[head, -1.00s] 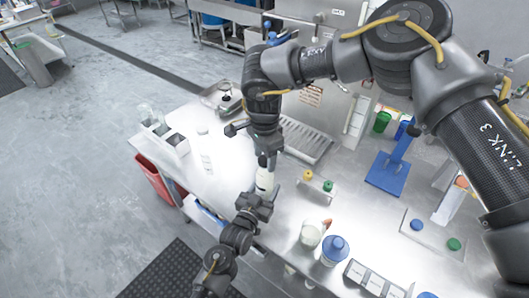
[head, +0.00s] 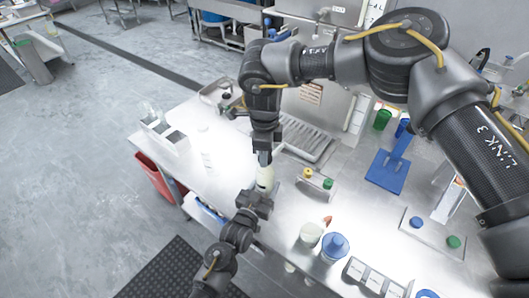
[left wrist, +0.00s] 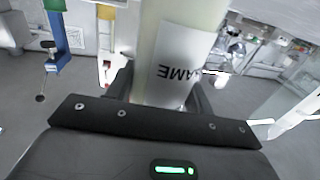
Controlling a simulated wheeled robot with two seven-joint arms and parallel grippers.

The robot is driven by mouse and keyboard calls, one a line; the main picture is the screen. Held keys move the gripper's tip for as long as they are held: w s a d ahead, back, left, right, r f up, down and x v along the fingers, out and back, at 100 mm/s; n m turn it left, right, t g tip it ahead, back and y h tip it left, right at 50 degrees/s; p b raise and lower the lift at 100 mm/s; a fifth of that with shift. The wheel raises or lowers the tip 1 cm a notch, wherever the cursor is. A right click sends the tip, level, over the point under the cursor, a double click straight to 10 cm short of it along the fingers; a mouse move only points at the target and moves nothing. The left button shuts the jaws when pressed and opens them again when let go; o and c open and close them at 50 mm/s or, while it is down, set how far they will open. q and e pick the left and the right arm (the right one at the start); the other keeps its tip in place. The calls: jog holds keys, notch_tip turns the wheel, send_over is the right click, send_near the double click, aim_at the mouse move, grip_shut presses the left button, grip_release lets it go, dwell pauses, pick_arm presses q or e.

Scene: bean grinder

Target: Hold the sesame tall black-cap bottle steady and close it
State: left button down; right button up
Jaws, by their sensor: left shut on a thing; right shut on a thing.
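The tall pale sesame bottle (head: 265,178) stands upright near the front edge of the steel table. My left gripper (head: 258,198) is shut around its lower body from the front. In the left wrist view the bottle (left wrist: 180,45) rises between the fingers, with a white label with dark letters that is partly cut off. My right gripper (head: 265,158) comes down from above and is shut at the bottle's top. The black cap is hidden between its fingers, so I cannot tell how it sits on the neck.
A white jar (head: 311,234) and a blue-lidded container (head: 335,247) stand to the right. A small rack with yellow and green caps (head: 318,180) is behind them. A blue stand (head: 388,172) is farther right. A red bin (head: 158,180) is off the table's left end.

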jog(key=m, duration=0.5)
jog(key=shift+m, duration=0.4)
jog(key=m, duration=0.3)
jog(key=shift+f, duration=0.1)
jog(key=m, duration=0.8)
jog(key=shift+d, duration=0.1)
jog(key=m, duration=0.4)
jog(key=shift+m, duration=0.3)
jog(key=m, duration=0.5)
jog(key=shift+m, duration=0.4)
jog(key=o, duration=1.2)
jog(key=shift+c, duration=0.2)
